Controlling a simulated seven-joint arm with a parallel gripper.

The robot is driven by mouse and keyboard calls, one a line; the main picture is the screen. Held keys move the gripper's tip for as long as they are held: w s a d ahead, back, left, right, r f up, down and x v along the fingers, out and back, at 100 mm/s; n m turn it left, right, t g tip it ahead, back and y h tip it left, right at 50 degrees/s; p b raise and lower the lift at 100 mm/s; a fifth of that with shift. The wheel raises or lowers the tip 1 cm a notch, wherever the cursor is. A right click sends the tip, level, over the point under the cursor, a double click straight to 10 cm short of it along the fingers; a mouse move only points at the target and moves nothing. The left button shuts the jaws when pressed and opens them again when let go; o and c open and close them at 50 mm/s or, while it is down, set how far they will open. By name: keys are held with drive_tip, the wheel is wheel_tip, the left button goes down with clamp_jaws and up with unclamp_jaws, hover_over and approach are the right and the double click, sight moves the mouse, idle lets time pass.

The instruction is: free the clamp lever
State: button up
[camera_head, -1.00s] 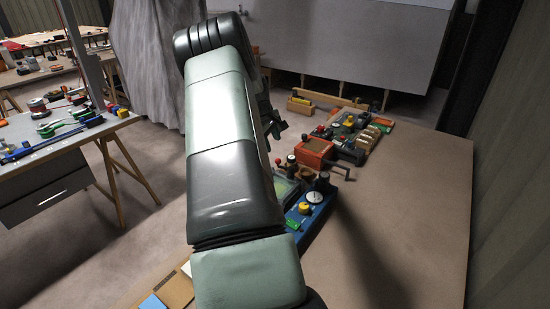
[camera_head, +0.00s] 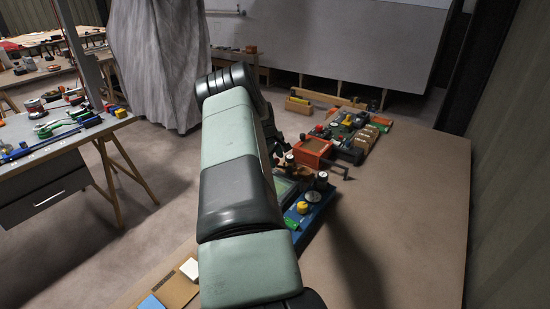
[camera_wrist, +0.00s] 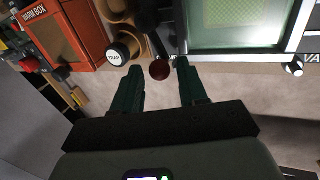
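In the wrist view, a lever with a black shaft and a dark red ball knob (camera_wrist: 160,71) stands beside a framed green window (camera_wrist: 235,25). I take it to be the clamp lever, though no label on it is readable. My gripper (camera_wrist: 159,66) is open. Its two dark green fingers are on either side of the knob, with visible gaps and no clear contact. In the head view, my arm covers most of this spot, and my gripper is largely hidden behind it.
Close by are a knob labelled TRAP (camera_wrist: 119,53) and an orange WARM BOX (camera_wrist: 62,30). In the head view, a blue panel (camera_head: 317,213) with a yellow knob (camera_head: 302,207) lies right of my arm. The bench's right side (camera_head: 415,220) is clear.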

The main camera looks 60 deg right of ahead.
clamp_jaws()
drive_tip(key=shift+w+d+m, duration=0.1)
drive_tip(key=shift+d+m, duration=0.25)
drive_tip(key=shift+m, duration=0.45)
drive_tip(key=shift+o, duration=0.9)
unclamp_jaws()
drive_tip(key=v, duration=1)
drive_tip(key=shift+w+a+r, duration=0.2)
drive_tip(key=shift+w+r, duration=0.05)
drive_tip(key=shift+r, duration=0.1)
